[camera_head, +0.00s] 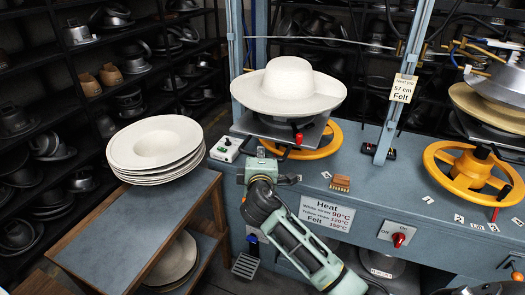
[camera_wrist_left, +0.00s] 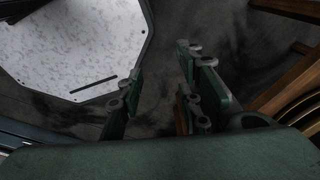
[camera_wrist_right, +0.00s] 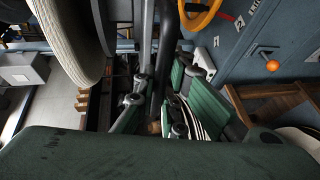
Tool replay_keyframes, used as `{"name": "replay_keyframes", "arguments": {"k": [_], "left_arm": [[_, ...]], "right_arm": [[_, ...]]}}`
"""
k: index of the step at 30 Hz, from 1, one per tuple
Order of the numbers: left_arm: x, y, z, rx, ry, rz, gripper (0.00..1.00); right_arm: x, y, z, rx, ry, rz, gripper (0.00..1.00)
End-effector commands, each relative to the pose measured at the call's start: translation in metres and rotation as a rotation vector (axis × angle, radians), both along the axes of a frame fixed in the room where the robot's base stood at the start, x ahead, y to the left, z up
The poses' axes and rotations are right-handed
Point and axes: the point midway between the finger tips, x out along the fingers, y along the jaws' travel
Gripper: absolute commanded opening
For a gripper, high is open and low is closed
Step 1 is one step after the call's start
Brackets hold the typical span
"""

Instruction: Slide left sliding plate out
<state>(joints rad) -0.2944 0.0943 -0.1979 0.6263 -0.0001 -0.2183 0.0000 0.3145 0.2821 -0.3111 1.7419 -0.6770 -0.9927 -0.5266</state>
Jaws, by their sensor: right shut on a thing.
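The left sliding plate (camera_head: 245,125) is a flat grey plate under a white felt hat (camera_head: 288,80) at the left press. The hat covers most of it. My right gripper (camera_head: 266,158) is at the plate's front edge, below the hat. In the right wrist view its fingers (camera_wrist_right: 158,105) are closed around a dark bar (camera_wrist_right: 166,55), which looks like the plate's handle. The hat brim (camera_wrist_right: 75,35) is close beside it there. My left gripper (camera_wrist_left: 155,95) shows only in its wrist view, with fingers apart and nothing between them, above the dark floor.
An orange handwheel (camera_head: 318,141) is just right of my right gripper. A small switch box (camera_head: 228,148) is to its left. A side table (camera_head: 130,225) with a stack of white hats (camera_head: 155,145) stands at the left. A second press with an orange wheel (camera_head: 440,158) is at the right.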

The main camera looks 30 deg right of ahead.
Motion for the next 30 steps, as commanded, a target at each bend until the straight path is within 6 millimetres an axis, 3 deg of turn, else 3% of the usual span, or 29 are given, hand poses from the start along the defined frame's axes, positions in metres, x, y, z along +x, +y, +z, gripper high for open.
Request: {"name": "replay_keyframes", "arguments": {"k": [8,18,19,24,30], "left_arm": [[-0.006,-0.019,0.002,-0.022,0.01,0.005,0.33],[-0.009,-0.015,0.002,-0.017,0.014,0.001,0.33],[-0.009,-0.014,0.002,-0.016,0.014,0.001,0.33],[-0.009,-0.012,0.002,-0.013,0.014,0.002,0.33],[-0.01,-0.01,0.002,-0.011,0.016,0.002,0.33]], "right_arm": [[-0.007,0.01,0.002,0.006,-0.005,0.003,0.0],[-0.007,0.011,0.0,0.007,-0.004,0.005,0.0],[-0.007,0.011,0.0,0.007,-0.003,0.005,0.12],[-0.007,0.01,0.0,0.005,-0.003,0.003,0.27],[-0.007,0.01,0.001,0.003,-0.003,0.002,0.29]]}}
